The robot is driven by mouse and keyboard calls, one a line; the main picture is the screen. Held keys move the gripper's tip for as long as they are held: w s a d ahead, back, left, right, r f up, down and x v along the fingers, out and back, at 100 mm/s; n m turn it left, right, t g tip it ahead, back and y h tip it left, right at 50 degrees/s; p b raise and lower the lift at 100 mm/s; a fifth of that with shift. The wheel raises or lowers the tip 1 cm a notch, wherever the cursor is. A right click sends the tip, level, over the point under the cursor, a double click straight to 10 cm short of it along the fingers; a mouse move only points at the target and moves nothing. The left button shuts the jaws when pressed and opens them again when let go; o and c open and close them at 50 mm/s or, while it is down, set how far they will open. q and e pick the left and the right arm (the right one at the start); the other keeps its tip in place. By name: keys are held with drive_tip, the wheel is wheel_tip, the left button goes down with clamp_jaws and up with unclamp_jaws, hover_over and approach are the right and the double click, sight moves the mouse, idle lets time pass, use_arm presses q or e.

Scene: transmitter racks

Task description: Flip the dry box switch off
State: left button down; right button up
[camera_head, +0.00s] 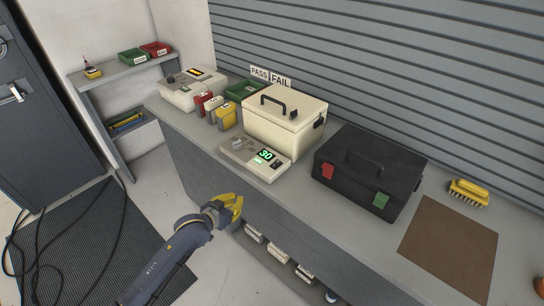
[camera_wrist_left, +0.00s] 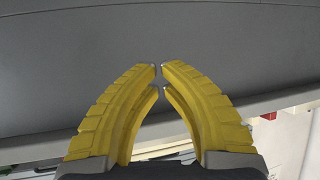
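A cream lidded box (camera_head: 284,118) with a black handle stands on the bench, with a small black part (camera_head: 319,123) on its right side. In front of it lies a low cream unit (camera_head: 241,157) with a lit green display reading 30 (camera_head: 266,155) and a small grey part (camera_head: 239,143) on top. I cannot tell which part is the switch or its position. My left gripper (camera_head: 240,207) is in front of the bench, below its top edge and apart from these things. Its yellow fingers (camera_wrist_left: 160,76) nearly meet at the tips, with nothing between them. My right gripper is not in view.
A black case (camera_head: 369,170) with red and green latches stands right of the cream unit. Red, white and yellow pieces (camera_head: 222,115) and another cream unit (camera_head: 191,88) stand to the left. A brown mat (camera_head: 449,248) lies at the right. Small boxes (camera_head: 278,253) sit on a lower shelf.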

use_arm(q)
drive_tip(key=s+d+r+m+h, duration=0.1)
drive_tip(key=d+r+h, duration=0.1)
drive_tip(key=r, duration=0.9)
drive_tip(key=s+d+r+m+t+h, duration=0.1)
drive_tip(key=d+r+h, duration=0.2)
drive_tip(key=r, duration=0.8)
drive_tip(key=shift+d+r+m, duration=0.15)
drive_tip(key=shift+d+m, duration=0.15)
drive_tip(key=shift+d, duration=0.85)
drive_tip(key=shift+s, duration=0.1)
hover_over(275, 163)
drive_tip(key=shift+s+a+f, duration=0.4)
drive_tip(key=shift+s+f, duration=0.05)
drive_tip(key=shift+f, duration=0.1)
drive_tip(key=shift+w+d+f+t, duration=0.15)
drive_tip(key=shift+w+f, duration=0.05)
drive_tip(key=shift+f, duration=0.25)
drive_tip(key=shift+w+d+f+t, duration=0.1)
drive_tip(key=shift+w+f+t, duration=0.05)
drive_tip(key=shift+f, duration=0.3)
drive_tip(key=shift+d+f, duration=0.1)
drive_tip(key=shift+f, duration=1.1)
